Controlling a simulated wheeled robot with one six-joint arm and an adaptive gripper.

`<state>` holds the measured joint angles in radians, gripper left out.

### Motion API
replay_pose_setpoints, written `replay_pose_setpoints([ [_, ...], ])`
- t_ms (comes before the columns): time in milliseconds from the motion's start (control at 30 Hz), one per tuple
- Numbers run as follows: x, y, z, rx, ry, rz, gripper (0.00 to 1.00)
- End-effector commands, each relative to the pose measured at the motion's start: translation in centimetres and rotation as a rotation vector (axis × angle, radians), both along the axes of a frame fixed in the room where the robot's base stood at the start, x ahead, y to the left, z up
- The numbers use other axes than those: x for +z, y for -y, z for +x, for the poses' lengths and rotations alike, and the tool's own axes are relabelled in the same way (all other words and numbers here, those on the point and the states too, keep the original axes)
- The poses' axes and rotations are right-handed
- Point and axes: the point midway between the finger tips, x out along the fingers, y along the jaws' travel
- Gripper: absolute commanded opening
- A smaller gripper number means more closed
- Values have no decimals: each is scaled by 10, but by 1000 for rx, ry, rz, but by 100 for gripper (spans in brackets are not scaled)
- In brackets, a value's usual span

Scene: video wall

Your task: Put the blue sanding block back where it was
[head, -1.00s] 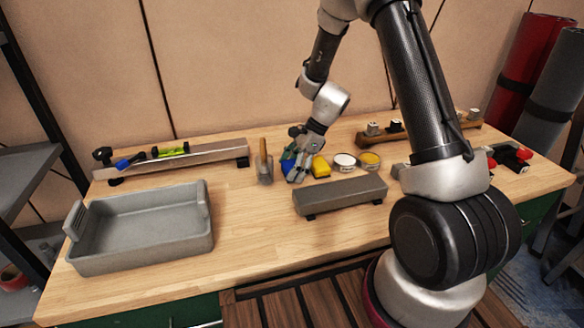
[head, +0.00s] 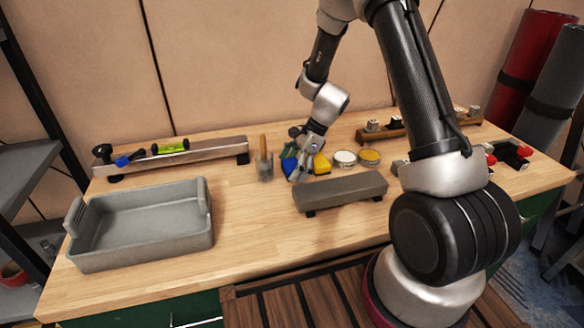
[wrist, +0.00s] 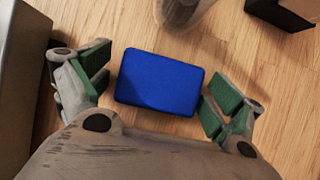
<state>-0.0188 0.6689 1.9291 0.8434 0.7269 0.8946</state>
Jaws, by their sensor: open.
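The blue sanding block (wrist: 158,82) lies flat on the wooden bench, between the two green-padded fingers of my gripper (wrist: 160,90) in the wrist view. The fingers are spread, with a strip of bench showing on each side of the block. In the head view my gripper (head: 301,167) is low over the bench, and the blue block (head: 288,166) is partly hidden behind it.
A long grey block (head: 340,191) lies in front. A grey tray (head: 140,258) is at front left.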

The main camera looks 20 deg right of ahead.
Motion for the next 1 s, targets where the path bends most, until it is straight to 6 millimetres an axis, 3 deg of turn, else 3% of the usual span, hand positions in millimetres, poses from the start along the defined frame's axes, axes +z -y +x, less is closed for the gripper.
replay_pose_setpoints([
  [400,64,21,5,0,4,1,93],
  [767,89,32,2,23,20,-6,93],
  [867,116,38,-11,111,85,-33,93],
  [1000,178,54,-52,349,246,-117,93],
])
